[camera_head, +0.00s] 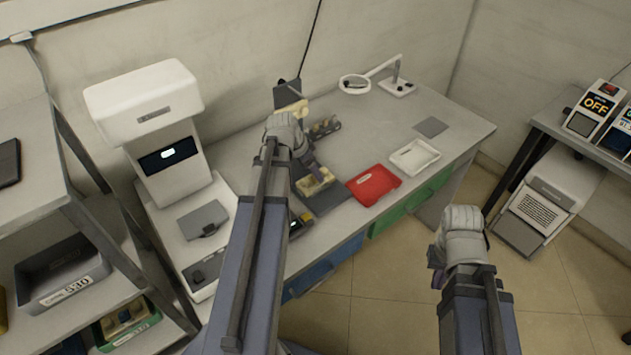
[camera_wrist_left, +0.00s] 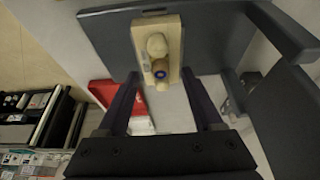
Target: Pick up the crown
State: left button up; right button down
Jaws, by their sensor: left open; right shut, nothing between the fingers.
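A beige block (camera_head: 315,183) sits on a dark grey mat (camera_head: 330,203) on the bench. In the left wrist view the block (camera_wrist_left: 175,30) carries small pale rounded tooth-like pieces. One pale piece (camera_wrist_left: 157,46) is higher up, and another shows a blue ring (camera_wrist_left: 160,73) near the block's end. I cannot tell for sure which is the crown. My left gripper (camera_head: 311,168) is open close above the block; in the wrist view its fingers (camera_wrist_left: 160,92) stand either side of the block's end, holding nothing. My right gripper (camera_head: 437,272) is shut and empty, away from the bench front.
A red tray (camera_head: 374,185) and a white tray (camera_head: 415,157) lie right of the mat. A dark holder with round pieces (camera_head: 324,127) is behind. A white machine (camera_head: 165,140) stands left. A ring magnifier (camera_head: 355,84) is at the back. The right bench top is mostly clear.

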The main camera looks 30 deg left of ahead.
pick_arm(q)
jog(key=shift+b+x, duration=0.45)
jog(key=shift+x, duration=0.5)
jog(key=shift+r, duration=0.1)
jog(key=shift+c, duration=0.3)
grip_shut()
